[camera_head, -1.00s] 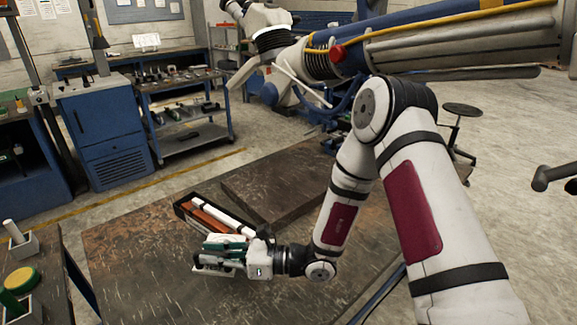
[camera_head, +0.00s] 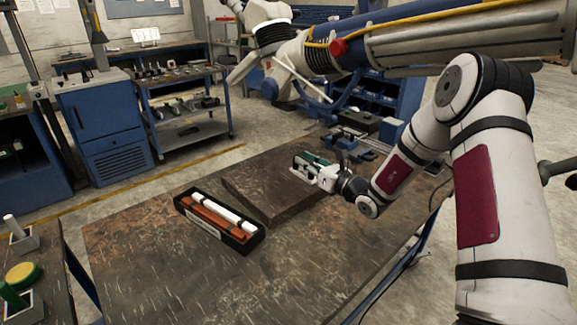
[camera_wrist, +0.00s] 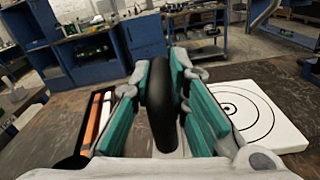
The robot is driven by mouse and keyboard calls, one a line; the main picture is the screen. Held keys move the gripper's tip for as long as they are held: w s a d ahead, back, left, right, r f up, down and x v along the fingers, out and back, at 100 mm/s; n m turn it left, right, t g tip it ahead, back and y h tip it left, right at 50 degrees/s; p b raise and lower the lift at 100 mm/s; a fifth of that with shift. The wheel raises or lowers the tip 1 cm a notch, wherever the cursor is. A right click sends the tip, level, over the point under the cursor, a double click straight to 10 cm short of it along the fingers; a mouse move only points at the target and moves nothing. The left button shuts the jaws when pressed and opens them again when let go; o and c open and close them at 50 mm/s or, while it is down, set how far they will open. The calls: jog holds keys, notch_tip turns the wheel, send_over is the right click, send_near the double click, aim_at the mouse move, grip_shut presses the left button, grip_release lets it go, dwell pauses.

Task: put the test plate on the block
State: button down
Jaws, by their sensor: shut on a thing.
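The test plate (camera_wrist: 252,112) is white with black concentric rings and shows to the right of my fingers in the wrist view. My gripper (camera_wrist: 165,100) has green pads shut on a black upright curved piece (camera_wrist: 158,95), which looks like the plate's handle. The join is hidden. In the head view my gripper (camera_head: 310,165) is by the right end of the block (camera_head: 265,190), a dark, worn flat slab on the table (camera_head: 170,265). The plate (camera_head: 299,173) shows there as a small pale edge. I cannot tell whether it touches the block.
A black open box (camera_head: 218,220) with white and orange sticks lies to the left of the block. Dark items (camera_head: 358,122) stand at the table's far right. A large blue and white machine (camera_head: 300,60) reaches overhead. The table's front is clear.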

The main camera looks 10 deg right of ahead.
jog(key=shift+n+y, duration=0.3)
jog(key=w+a+f+b, duration=0.1)
jog(key=w+f+b, duration=0.2)
jog(key=w+b, duration=0.5)
jog(key=w+f+b, duration=0.4)
jog(key=w+b, duration=0.5)
jog(key=w, duration=0.3)
jog(key=w+a+f+b, duration=0.1)
jog(key=w+f+b, duration=0.2)
jog(key=w+b, duration=0.5)
jog(key=shift+w+a+f+b, duration=0.1)
jog(key=shift+w+a+b, duration=0.1)
jog(key=shift+w, duration=0.35)
jog(key=shift+w+a+f+b, duration=0.1)
jog(key=shift+w+a+b, duration=0.1)
jog(key=shift+w, duration=0.35)
notch_tip(320, 180, down, 4)
jog(key=shift+w+r+b, duration=0.1)
jog(key=shift+r+b, duration=0.15)
jog(key=shift+b, duration=0.35)
jog(key=c, duration=1.6)
grip_release()
jog(key=shift+d+f, duration=0.1)
jog(key=shift+o, duration=0.2)
